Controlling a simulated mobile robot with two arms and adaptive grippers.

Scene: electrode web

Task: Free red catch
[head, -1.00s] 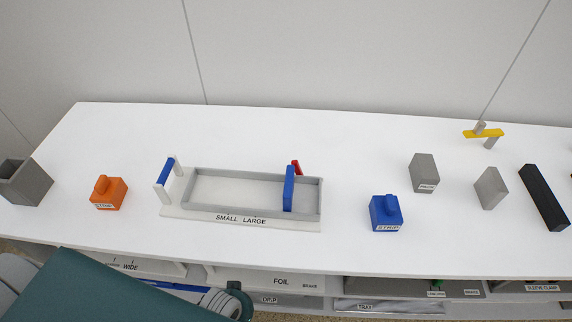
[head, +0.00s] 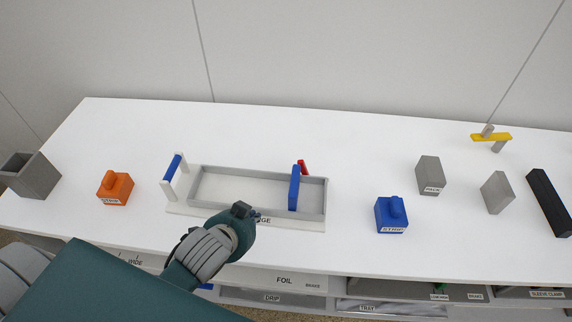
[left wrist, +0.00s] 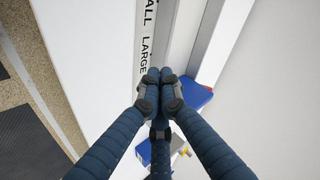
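The red catch (head: 303,167) shows as a small upright red piece at the back wall of the grey tray (head: 326,200), partly hidden behind the blue divider (head: 294,188). The divider stands across the tray near its right end. My left gripper (head: 243,210) is over the tray's front edge, left of the divider, and covers part of the front label. In the left wrist view its fingertips (left wrist: 160,73) are together with nothing seen between them. The blue divider (left wrist: 193,97) is partly hidden behind the fingers there. My right gripper is not in view.
A blue handle bar (head: 172,167) stands at the tray's left end. An orange block (head: 113,192) lies left, and a blue block (head: 388,218) right. Grey blocks (head: 431,176), a black bar (head: 548,202) and a yellow piece (head: 490,137) are farther right. The white table (head: 360,150) is clear behind the tray.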

